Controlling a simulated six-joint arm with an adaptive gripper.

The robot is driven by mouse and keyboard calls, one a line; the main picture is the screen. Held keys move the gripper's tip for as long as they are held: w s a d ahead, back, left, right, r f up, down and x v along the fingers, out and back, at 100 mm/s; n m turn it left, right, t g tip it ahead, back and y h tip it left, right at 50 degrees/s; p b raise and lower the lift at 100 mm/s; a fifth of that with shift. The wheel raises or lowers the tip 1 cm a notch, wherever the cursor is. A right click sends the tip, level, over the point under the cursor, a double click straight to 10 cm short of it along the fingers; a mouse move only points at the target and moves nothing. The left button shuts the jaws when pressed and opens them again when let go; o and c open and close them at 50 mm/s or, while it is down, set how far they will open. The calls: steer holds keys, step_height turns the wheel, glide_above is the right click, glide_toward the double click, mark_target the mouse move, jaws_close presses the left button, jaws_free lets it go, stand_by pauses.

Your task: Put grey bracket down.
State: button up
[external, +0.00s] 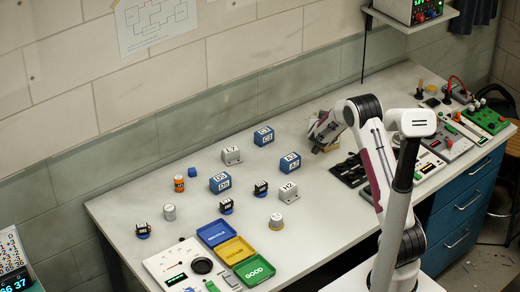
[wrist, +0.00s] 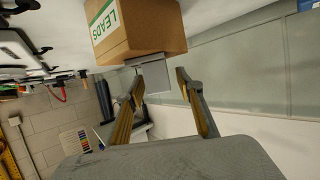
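The grey bracket (wrist: 156,77) shows in the wrist view as a small grey angled plate between my fingertips, beside a cardboard box. My gripper (wrist: 160,82) has its two fingers apart, one on each side of the bracket. A narrow gap shows between the bracket and the right fingertip. In the external view my gripper (external: 322,128) is low over the back of the bench, and the bracket cannot be made out there.
The cardboard box (wrist: 140,30) marked LEADS is close to my fingertips. In the external view, blue and grey labelled blocks (external: 290,162) stand left of my gripper. Blue, yellow and green trays (external: 254,270) lie at the front. Black holders (external: 350,171) lie right of the gripper.

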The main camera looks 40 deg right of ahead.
steer(key=shift+r, duration=0.15)
steer(key=shift+v, duration=0.95)
steer(key=v, duration=1)
steer(key=shift+s+a, duration=0.1)
